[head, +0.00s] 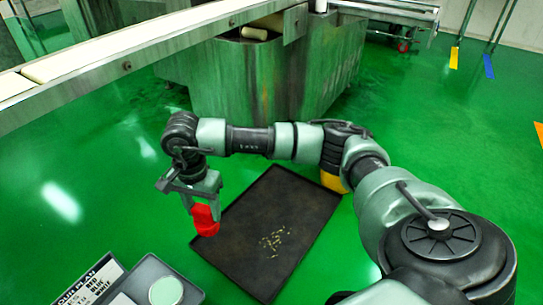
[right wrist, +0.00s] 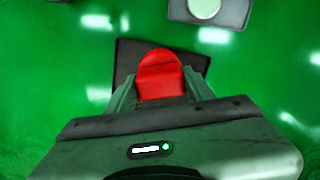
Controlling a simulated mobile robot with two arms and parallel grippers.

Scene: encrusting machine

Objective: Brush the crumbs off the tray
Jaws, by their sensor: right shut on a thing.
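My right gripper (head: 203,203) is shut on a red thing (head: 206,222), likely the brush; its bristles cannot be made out. The red thing hangs below the fingers by the left edge of the dark tray (head: 292,196). I cannot tell whether it touches the tray. Pale crumbs (head: 275,239) lie scattered in the tray's lower middle, right of the gripper. In the right wrist view the red thing (right wrist: 161,74) sits between the fingers, with part of the dark tray (right wrist: 127,58) behind it. My left gripper is not in view.
A grey tray (head: 190,291) with a round pale green thing (head: 166,291) and a printed sign (head: 90,281) are at the bottom left. A conveyor (head: 140,50) crosses the top left, beside a metal machine (head: 260,85). Something yellow (head: 333,181) is partly hidden by my arm.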

